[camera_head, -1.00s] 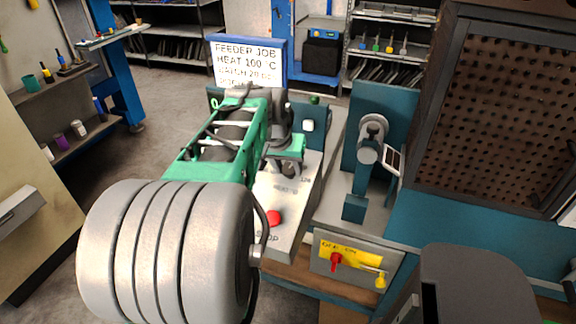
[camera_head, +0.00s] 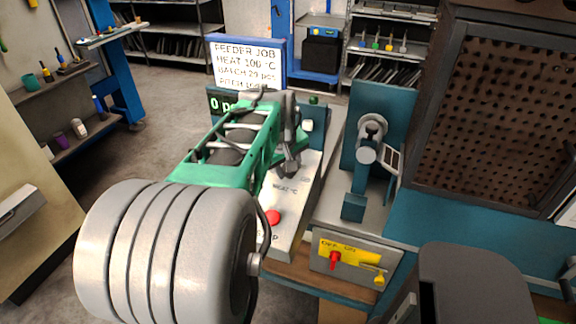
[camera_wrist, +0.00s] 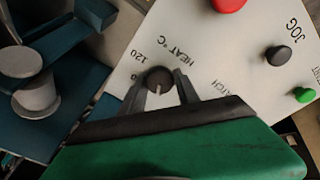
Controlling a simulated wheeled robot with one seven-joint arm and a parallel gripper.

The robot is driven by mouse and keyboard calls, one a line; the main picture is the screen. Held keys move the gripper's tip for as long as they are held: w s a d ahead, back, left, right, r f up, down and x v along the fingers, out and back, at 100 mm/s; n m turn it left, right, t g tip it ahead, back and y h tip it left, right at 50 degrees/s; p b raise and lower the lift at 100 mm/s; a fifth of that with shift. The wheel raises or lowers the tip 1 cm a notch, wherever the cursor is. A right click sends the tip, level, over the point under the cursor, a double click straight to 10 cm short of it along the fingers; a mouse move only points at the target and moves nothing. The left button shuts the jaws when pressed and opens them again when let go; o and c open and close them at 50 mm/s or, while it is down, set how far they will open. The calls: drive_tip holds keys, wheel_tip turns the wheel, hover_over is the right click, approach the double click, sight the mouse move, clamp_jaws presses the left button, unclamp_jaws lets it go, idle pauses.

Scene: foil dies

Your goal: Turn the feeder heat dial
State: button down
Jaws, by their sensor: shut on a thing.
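In the wrist view, the heat dial (camera_wrist: 159,79) is a dark round knob with a pale pointer line, on a white sloped panel (camera_wrist: 190,30) marked "HEAT °C". A "120" mark shows beside it. My gripper (camera_wrist: 163,90) has its two grey fingers around the dial and is shut on it. In the head view, my gripper (camera_head: 290,160) is over the panel (camera_head: 292,205), and my arm hides the dial. A job sign (camera_head: 246,64) behind reads "FEEDER JOB", "HEAT 100 °C", with lower lines partly hidden.
A red button (camera_head: 272,217) is on the panel's near end. The wrist view shows a black JOG knob (camera_wrist: 279,55) and a green button (camera_wrist: 304,95). A yellow-labelled OFF/ON switch box (camera_head: 348,262) and a grey-and-blue press (camera_head: 368,150) stand to the right.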

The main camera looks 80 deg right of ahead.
drive_tip(key=shift+d+r, duration=0.1)
idle(0.3)
drive_tip(key=c, duration=0.9)
unclamp_jaws()
drive_tip(key=v, duration=0.7)
drive_tip(key=shift+a+r, duration=0.25)
drive_tip(key=shift+r, duration=0.1)
